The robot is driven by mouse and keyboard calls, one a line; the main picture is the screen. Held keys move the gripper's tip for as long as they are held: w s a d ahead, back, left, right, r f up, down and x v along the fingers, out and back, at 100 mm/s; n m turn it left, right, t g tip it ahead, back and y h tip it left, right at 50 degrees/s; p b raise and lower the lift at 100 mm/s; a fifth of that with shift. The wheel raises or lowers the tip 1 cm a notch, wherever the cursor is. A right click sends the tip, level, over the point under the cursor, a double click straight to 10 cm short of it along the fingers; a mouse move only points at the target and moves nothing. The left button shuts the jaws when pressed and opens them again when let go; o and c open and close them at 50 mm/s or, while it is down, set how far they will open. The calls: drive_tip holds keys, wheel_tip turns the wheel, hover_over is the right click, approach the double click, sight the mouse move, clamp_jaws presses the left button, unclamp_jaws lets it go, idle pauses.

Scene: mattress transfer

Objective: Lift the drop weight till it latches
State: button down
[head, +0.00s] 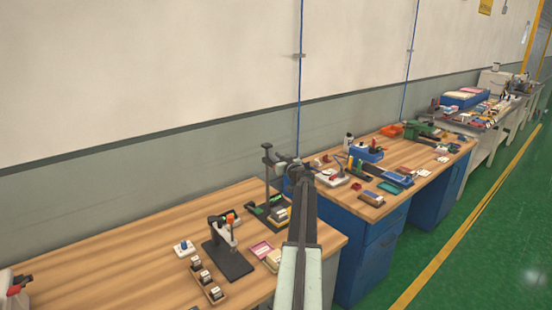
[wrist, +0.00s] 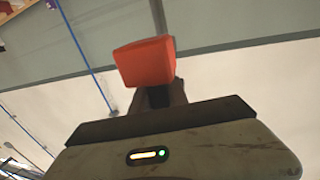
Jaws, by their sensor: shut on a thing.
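In the head view a tall dark stand (head: 267,176) rises from a green-and-dark base on the near wooden bench. My dark gripper (head: 288,166) is at the stand's upper part, on its right side. It is shut on the drop weight, which my gripper and arm largely hide in the head view. In the wrist view a red-orange block (wrist: 145,62) sits close in front of my gripper's body, at the end of a dark stem. I cannot tell whether this block is part of the weight or a fingertip. Whether the weight is latched cannot be seen.
A small black press (head: 228,250) with an orange knob stands left of the stand. A wooden tray (head: 207,283) of small blocks lies in front. A pink card (head: 261,249) lies nearby. A second bench (head: 420,171) with tools is at the right. The near bench's left part is mostly clear.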

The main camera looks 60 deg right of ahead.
drive_tip(key=c, duration=1.3)
unclamp_jaws()
drive_tip(key=shift+s+r, duration=0.15)
drive_tip(key=shift+r, duration=0.05)
drive_tip(key=shift+f, duration=0.1)
drive_tip(key=v, duration=0.7)
drive_tip(key=shift+s+a, duration=0.2)
drive_tip(key=shift+s, duration=0.1)
